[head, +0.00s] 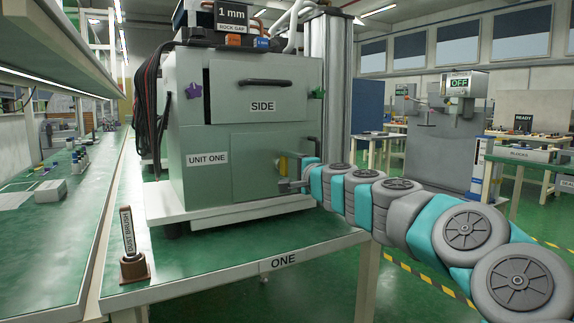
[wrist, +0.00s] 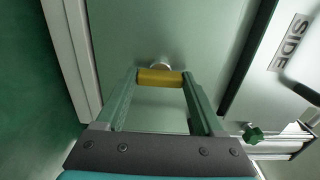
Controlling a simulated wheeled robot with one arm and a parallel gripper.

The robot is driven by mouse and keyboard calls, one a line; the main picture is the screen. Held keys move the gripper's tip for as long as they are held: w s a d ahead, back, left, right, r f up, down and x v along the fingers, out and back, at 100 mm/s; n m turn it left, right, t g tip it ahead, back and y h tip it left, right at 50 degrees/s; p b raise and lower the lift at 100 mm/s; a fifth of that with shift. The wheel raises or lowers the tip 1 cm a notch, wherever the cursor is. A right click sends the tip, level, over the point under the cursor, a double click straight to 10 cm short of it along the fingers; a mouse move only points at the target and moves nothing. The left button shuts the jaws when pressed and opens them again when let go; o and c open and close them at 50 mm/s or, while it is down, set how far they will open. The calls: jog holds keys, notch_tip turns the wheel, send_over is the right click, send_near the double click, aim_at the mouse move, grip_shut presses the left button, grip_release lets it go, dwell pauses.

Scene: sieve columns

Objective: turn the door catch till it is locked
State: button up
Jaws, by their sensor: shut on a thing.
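The door catch is a yellow bar handle (head: 283,164) on a pale round boss, at the right side of the lower door (head: 250,175) of the green cabinet marked UNIT ONE. In the head view the yellow part looks upright, partly hidden by my gripper (head: 288,184). In the wrist view the yellow bar (wrist: 160,78) spans the gap between my two green fingertips (wrist: 160,86), with one finger at each end of it. My gripper is shut on it. The lower door looks closed against the cabinet. Whether the catch is locked cannot be told.
The drawer marked SIDE (head: 262,90) with a black handle is above the door. A green knob (head: 318,94) and a purple knob (head: 193,91) stick out beside it. The cabinet stands on a table marked ONE (head: 240,272).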

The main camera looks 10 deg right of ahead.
dwell(0.4)
jog(key=o, duration=1.4)
jog(key=shift+v, duration=3.9)
